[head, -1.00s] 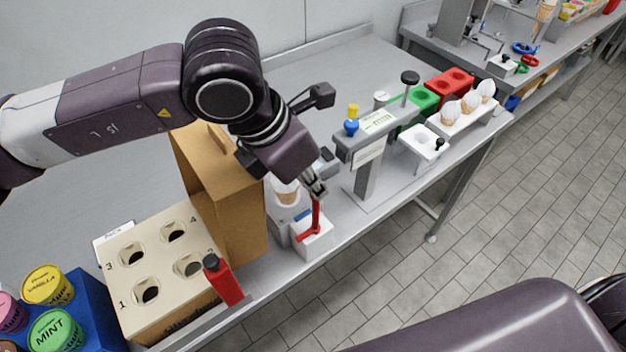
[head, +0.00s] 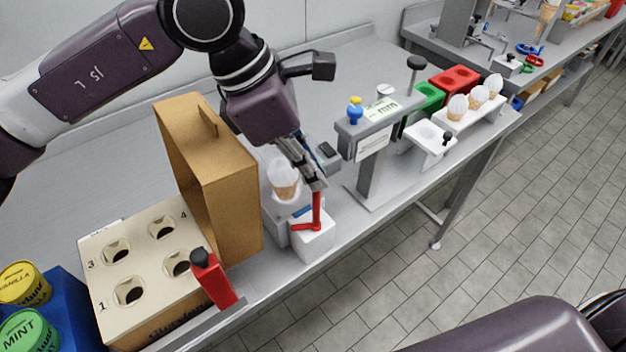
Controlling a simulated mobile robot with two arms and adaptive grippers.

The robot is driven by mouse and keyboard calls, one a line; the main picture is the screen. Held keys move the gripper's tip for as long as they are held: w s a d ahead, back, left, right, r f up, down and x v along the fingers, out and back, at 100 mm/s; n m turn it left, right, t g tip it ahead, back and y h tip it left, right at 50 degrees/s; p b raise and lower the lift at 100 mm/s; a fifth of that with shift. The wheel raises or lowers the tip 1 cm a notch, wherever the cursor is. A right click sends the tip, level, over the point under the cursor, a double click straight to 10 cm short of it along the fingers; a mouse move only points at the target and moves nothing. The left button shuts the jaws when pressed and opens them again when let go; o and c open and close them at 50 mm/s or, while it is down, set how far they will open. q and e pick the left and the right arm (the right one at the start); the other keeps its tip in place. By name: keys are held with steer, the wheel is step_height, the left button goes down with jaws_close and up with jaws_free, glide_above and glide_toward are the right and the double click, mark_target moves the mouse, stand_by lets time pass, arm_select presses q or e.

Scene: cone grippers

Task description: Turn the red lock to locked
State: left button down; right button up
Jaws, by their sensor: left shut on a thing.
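The red lock (head: 316,215) is a red lever with an upright handle and a short arm pointing left. It sits on top of a white block (head: 315,240) at the front of the bench. My left gripper (head: 317,186) points down and is shut on the top of the upright red handle. Its fingers hide the handle's top end. I cannot read any lock marking on the block. My right gripper is not in view.
A cone (head: 284,177) stands in a holder just behind the block. A grey dispenser stand (head: 367,160) is to the right. The floor in front is clear.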

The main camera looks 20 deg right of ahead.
arm_select(q)
steer(key=m+g, duration=0.1)
steer(key=m, duration=0.1)
steer(key=m+g+b, duration=0.1)
steer(key=m, duration=0.2)
steer(key=shift+w+d+m+y, duration=0.1)
steer(key=shift+w+m+y, duration=0.05)
steer(key=shift+m+y, duration=0.2)
steer(key=m+g+y, duration=0.1)
steer(key=m, duration=0.2)
steer(key=shift+d+r, duration=0.1)
steer(key=shift+w+m+g+y+p, duration=0.1)
steer(key=shift+m+g+y+p, duration=0.35)
steer(key=shift+m, duration=1.4)
steer(key=c, duration=2.1)
jaws_free()
steer(key=shift+y, duration=0.3)
steer(key=v, duration=1.2)
